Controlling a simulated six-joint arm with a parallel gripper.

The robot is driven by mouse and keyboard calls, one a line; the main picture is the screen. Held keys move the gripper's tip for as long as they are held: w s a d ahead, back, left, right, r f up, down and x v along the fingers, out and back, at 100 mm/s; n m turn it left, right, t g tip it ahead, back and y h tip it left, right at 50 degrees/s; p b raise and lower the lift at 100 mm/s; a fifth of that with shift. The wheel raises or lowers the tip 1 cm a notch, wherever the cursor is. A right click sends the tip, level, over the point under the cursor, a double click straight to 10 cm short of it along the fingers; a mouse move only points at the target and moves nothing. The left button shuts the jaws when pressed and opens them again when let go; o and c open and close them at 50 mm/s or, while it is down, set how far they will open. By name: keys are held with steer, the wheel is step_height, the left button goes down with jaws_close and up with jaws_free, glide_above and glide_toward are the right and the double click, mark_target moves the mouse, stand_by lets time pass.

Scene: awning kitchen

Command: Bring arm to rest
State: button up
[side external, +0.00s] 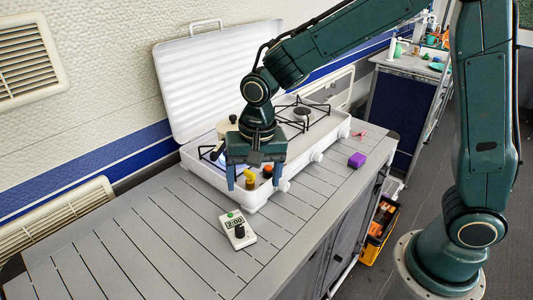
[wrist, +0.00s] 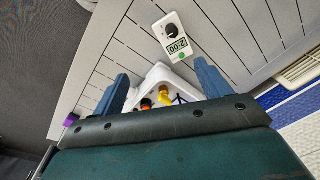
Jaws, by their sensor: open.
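My gripper (side external: 249,182) is open and empty. In the side external view it points down in front of the white camp stove (side external: 312,148), over its front left part. In the wrist view my gripper (wrist: 162,85) shows as two blue fingers spread wide apart, with the corner of the stove between and beyond them. A yellow item (side external: 249,174) and an orange-topped item (side external: 267,172) show between the fingers in the side view. The gripper hides part of the stove.
A white timer (side external: 238,230) reading 2:00 lies on the slatted counter (side external: 130,250). A purple block (side external: 357,160) and a small pink item (side external: 359,133) lie right of the stove. The raised stove lid (side external: 215,75) stands behind. The counter's left part is clear.

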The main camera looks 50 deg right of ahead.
steer(key=s+d+r+n+t, duration=0.2)
steer(key=s+d+r+n, duration=0.2)
steer(key=s+d+r, duration=0.5)
steer(key=s+d+r+n+t, duration=0.2)
steer(key=s+d+r+n, duration=0.1)
steer(key=s, duration=0.8)
steer(key=shift+r+t, duration=0.3)
steer(key=shift+r, duration=0.1)
